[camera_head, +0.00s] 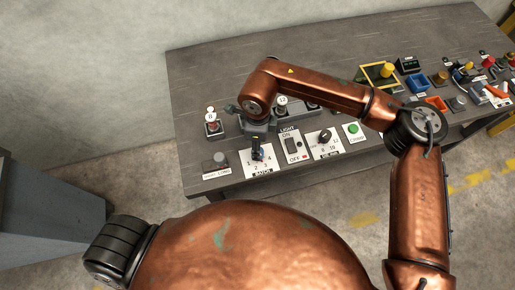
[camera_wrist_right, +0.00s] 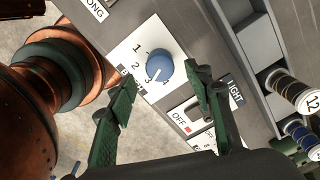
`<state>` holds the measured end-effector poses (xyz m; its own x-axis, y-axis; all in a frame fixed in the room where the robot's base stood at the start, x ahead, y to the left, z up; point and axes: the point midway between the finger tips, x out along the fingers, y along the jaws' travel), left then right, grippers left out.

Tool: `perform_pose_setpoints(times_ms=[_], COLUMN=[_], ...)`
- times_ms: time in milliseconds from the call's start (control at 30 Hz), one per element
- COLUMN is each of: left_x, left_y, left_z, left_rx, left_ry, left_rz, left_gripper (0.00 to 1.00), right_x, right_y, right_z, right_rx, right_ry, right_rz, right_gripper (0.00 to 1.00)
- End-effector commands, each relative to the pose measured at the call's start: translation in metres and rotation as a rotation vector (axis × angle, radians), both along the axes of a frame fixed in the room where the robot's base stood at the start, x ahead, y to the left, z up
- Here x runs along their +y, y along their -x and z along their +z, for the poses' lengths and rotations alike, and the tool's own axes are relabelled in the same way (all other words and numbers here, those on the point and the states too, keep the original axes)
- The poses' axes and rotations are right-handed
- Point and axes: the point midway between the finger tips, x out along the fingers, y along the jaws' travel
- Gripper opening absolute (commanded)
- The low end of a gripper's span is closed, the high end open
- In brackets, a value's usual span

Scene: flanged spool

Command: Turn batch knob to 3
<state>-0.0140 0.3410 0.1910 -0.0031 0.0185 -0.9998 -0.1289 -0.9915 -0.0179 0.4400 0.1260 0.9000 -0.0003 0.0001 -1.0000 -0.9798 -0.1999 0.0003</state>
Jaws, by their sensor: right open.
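The batch knob (camera_wrist_right: 159,67) is blue and round, on a white plate (camera_wrist_right: 122,48) marked 1 to 4 in the right wrist view. Its white pointer line aims to the lower left, close to the 3. My right gripper (camera_wrist_right: 161,73) is open, with one green finger on each side of the knob; I see gaps between fingers and knob. In the head view the right gripper (camera_head: 257,139) is over the batch plate (camera_head: 262,170) and mostly hides the knob. My left gripper is out of view.
To the right of the batch plate are the light switch (camera_head: 293,146), another dial (camera_head: 325,136) and a green button (camera_head: 353,129). A grey button (camera_head: 219,158) is at left. Many items fill the table's right end.

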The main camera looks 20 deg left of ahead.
Motion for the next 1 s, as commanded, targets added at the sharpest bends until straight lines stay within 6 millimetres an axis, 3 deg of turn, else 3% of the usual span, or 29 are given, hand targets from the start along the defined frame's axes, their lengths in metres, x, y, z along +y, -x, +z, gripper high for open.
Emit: perform_pose_setpoints(times_ms=[200, 400, 1000], left_x=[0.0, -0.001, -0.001], left_y=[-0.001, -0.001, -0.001], left_z=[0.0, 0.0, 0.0], left_rx=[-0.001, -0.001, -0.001], left_ry=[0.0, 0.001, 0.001], left_rz=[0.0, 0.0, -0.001], left_gripper=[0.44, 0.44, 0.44], right_x=[0.0, 0.0, 0.0], right_y=[-0.001, 0.0, 0.0], right_z=[0.043, 0.064, 0.067], right_rx=[-0.003, 0.0, 0.001], right_ry=[-0.001, 0.0, 0.0], right_rz=[0.0, 0.0, 0.0], right_gripper=[0.47, 0.47, 0.47])
